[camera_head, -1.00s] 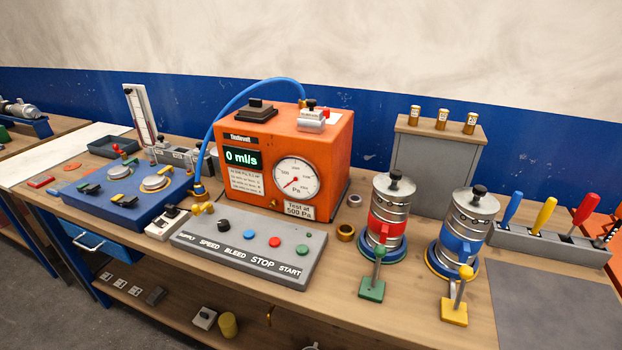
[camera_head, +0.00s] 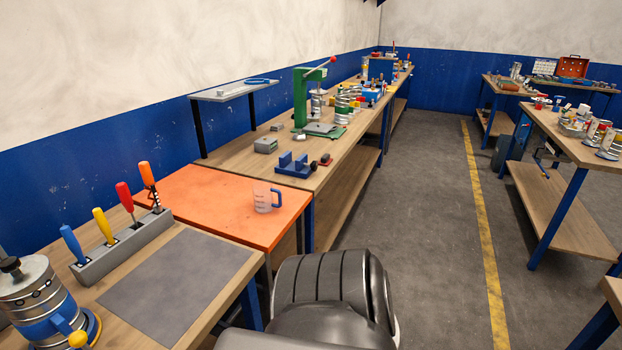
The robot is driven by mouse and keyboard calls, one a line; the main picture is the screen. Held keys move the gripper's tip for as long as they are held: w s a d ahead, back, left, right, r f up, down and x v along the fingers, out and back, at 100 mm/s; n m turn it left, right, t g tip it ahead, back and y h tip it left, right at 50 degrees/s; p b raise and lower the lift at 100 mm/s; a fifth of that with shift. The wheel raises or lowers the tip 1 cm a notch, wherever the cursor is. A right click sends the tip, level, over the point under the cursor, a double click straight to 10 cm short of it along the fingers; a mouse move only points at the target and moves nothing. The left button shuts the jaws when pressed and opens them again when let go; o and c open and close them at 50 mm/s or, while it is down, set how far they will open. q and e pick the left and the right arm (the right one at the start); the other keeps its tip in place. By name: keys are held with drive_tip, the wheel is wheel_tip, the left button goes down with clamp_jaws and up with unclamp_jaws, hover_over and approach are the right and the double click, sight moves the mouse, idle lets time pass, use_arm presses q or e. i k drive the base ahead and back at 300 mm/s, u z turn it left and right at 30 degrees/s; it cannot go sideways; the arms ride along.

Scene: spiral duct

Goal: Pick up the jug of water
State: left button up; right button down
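A clear jug with a blue handle (camera_head: 264,198) stands upright on an orange table top (camera_head: 217,203), near its front right edge. Its handle points to the right. It is too small to tell how much water is in it. Neither of my grippers shows in the view. A dark rounded part of my own body is at the bottom middle, in front of the orange top.
A grey rack of coloured-handled tools (camera_head: 125,247) and a grey mat (camera_head: 176,284) lie left of the orange top. A blue block fixture (camera_head: 294,166) and a green press (camera_head: 301,97) stand beyond. The grey floor (camera_head: 425,220) on the right is clear.

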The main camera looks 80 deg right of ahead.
sight(268, 198)
drive_tip(key=z, duration=3.7)
drive_tip(key=i, duration=3.45)
drive_tip(key=u, duration=2.6)
